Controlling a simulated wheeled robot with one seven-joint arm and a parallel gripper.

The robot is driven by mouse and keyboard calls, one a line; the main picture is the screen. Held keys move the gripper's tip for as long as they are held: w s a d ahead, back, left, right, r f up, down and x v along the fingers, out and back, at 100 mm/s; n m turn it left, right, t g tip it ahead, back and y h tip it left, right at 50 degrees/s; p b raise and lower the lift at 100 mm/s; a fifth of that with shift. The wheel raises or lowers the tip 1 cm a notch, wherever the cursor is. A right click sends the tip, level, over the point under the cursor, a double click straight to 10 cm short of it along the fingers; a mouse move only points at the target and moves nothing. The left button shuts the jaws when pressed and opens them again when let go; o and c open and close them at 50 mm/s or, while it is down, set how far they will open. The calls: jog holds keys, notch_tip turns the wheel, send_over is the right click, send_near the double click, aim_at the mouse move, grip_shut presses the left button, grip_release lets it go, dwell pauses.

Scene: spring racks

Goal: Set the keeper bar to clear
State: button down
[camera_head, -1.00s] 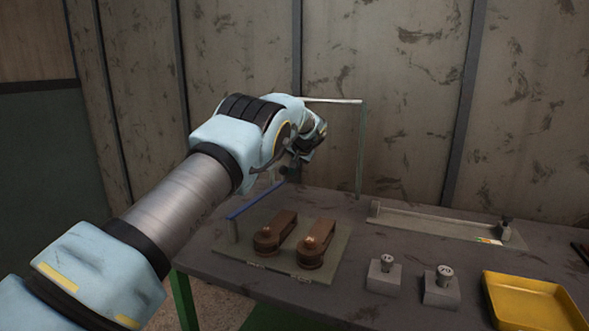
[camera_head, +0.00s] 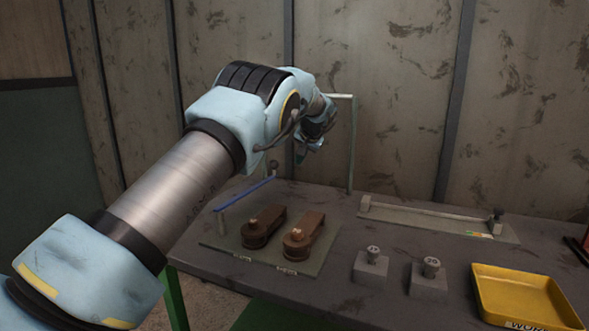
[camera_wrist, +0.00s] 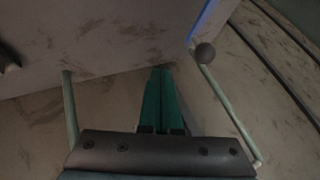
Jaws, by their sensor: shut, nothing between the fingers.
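The blue bar (camera_head: 244,194), which I take as the keeper bar, runs along the left side of a grey base plate (camera_head: 215,243). Its near end meets a short post, and a dark knob shows at its far end. In the wrist view, a bit of the blue bar (camera_wrist: 204,22) shows at the top, with a round grey knob (camera_wrist: 205,53) at its end. My gripper (camera_head: 301,158) is above and right of the bar's far end, apart from it. In the wrist view, its green fingers (camera_wrist: 161,75) are together and empty, left of the knob.
Two brown levers (camera_head: 264,226) (camera_head: 304,236) sit on the plate. A pale frame (camera_head: 352,145) stands behind my gripper. A long rail (camera_head: 430,213), two grey knob blocks (camera_head: 371,268) (camera_head: 430,281) and a yellow tray (camera_head: 480,296) are to the right.

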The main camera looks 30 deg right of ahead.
jog(key=shift+d+b+v, duration=0.2)
jog(key=shift+b+v, duration=0.1)
jog(key=shift+v, duration=1.05)
jog(key=shift+d+b+v, duration=0.2)
jog(key=shift+b+v, duration=0.05)
jog(key=shift+v, duration=1.05)
jog(key=w+a+f+n+g+y, duration=0.1)
jog(key=w+a, duration=0.3)
jog(key=a, duration=0.5)
jog(key=w+a+f+n+g, duration=0.1)
jog(key=w+a+f+n, duration=0.15)
jog(key=a, duration=0.75)
jog(key=s+a+f+n+g, duration=0.2)
jog(key=a, duration=1.6)
jog(key=s+a+f+n+g, duration=0.1)
jog(key=s+a+f+n, duration=0.1)
jog(key=s+a, duration=0.9)
jog(key=s+a+f+n+g, duration=0.1)
jog(key=s+a+f, duration=0.4)
jog(key=s+a, duration=0.7)
jog(key=shift+s+a+n+y, duration=0.15)
jog(key=shift+s+n+y, duration=0.15)
jog(key=shift+n, duration=0.45)
jog(key=shift+w, duration=0.1)
